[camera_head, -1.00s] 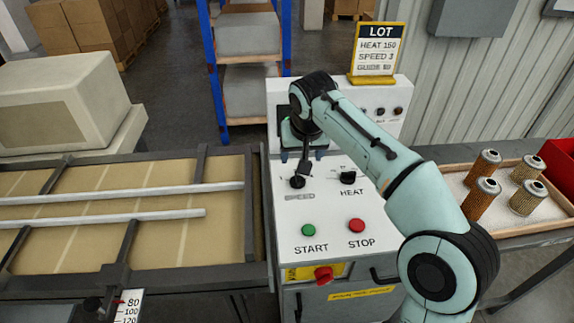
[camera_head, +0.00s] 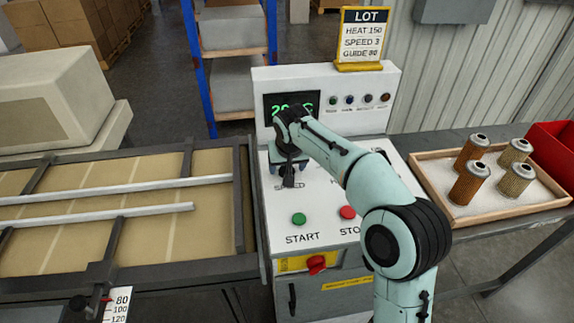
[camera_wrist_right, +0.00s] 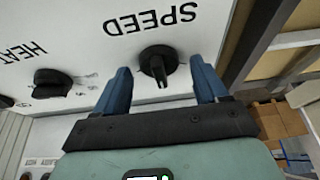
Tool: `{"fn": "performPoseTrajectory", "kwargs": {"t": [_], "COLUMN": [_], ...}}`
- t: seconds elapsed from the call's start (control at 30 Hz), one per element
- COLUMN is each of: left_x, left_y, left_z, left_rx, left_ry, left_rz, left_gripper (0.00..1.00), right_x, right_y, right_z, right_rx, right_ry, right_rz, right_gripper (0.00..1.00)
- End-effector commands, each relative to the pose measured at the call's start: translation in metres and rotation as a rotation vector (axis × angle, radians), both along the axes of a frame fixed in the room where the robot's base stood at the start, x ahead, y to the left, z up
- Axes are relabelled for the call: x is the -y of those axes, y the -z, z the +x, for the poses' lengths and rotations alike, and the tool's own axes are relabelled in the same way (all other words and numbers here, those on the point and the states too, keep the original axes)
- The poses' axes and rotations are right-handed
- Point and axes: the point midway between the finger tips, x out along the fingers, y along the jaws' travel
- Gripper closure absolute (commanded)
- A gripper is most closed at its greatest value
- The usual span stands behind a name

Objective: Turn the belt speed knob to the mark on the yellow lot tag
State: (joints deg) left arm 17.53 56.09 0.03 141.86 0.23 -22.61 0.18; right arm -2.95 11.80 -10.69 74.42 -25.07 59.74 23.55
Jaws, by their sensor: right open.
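The black belt speed knob (camera_wrist_right: 158,64) is below the SPEED lettering in the right wrist view, its ridge pointing toward the bottom of that picture. My right gripper (camera_wrist_right: 160,82) is open, its blue fingers on either side of the knob with gaps; contact is not visible. In the head view the right gripper (camera_head: 288,168) covers most of the speed knob. The yellow lot tag (camera_head: 361,40) stands on the control box and reads HEAT 150, SPEED 3, GUIDE 80. The scale marks around the speed knob are not readable. My left gripper is not in view.
The heat knob (camera_wrist_right: 52,83) is beside the speed knob. The green START button (camera_head: 299,219), red STOP button (camera_head: 347,212) and a red switch (camera_head: 316,264) are nearer the front. A conveyor (camera_head: 110,222) lies left, a cartridge tray (camera_head: 512,209) right. My arm partly covers the green display (camera_head: 290,105).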

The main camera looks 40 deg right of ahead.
Motion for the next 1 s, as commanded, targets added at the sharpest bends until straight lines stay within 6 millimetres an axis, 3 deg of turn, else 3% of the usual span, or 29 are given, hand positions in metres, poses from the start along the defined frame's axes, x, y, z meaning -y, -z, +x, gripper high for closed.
{"fn": "performPoseTrajectory", "kwargs": {"t": [0.13, 0.3, 0.67, 1.0], "left_x": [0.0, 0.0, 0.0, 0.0], "left_y": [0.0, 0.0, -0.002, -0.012], "left_z": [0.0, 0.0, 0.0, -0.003], "left_rx": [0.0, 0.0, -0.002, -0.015], "left_ry": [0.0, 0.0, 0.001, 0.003], "left_rz": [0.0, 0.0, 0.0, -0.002], "left_gripper": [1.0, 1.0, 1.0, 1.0], "right_x": [0.0, 0.0, -0.001, -0.002], "right_y": [0.0, 0.0, -0.001, -0.002], "right_z": [0.0, 0.0, 0.0, 0.002], "right_rx": [0.0, 0.0, -0.001, -0.002], "right_ry": [0.0, 0.0, 0.041, 0.268], "right_rz": [0.0, 0.0, 0.0, -0.002], "right_gripper": [0.28, 0.82, 0.82, 0.82]}}
